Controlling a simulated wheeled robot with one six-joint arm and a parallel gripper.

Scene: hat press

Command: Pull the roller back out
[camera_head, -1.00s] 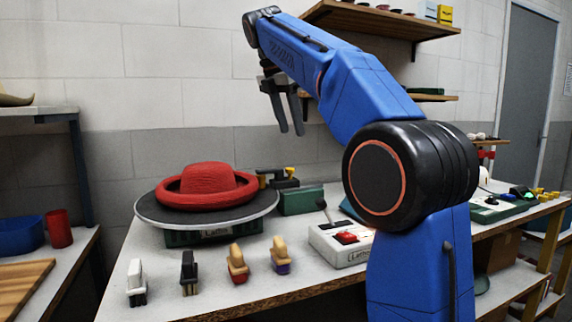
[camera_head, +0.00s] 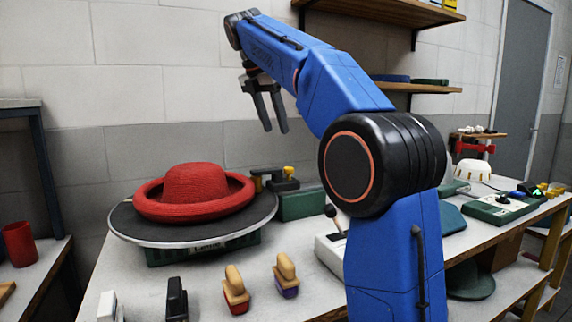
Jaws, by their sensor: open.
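A red hat (camera_head: 194,187) with an upturned brim sits on a dark round plate (camera_head: 130,222) with a metal rim. The plate rests on a dark green base (camera_head: 170,256) with a label on its front. Behind the hat to the right stands a dark green unit (camera_head: 301,204) with a black fitting and yellow knobs (camera_head: 288,171) on top. I cannot tell for certain which part is the roller; it may be among these fittings. My gripper (camera_head: 273,130) is open and empty, pointing down, high above the table and apart from everything in the picture.
Two wooden-handled brushes (camera_head: 235,285) (camera_head: 286,272), a black one (camera_head: 177,300) and a white one (camera_head: 106,306) stand along the table's front. A pale box with a black-knobbed lever (camera_head: 332,212) is partly hidden by my arm. A wall shelf (camera_head: 385,14) hangs above right.

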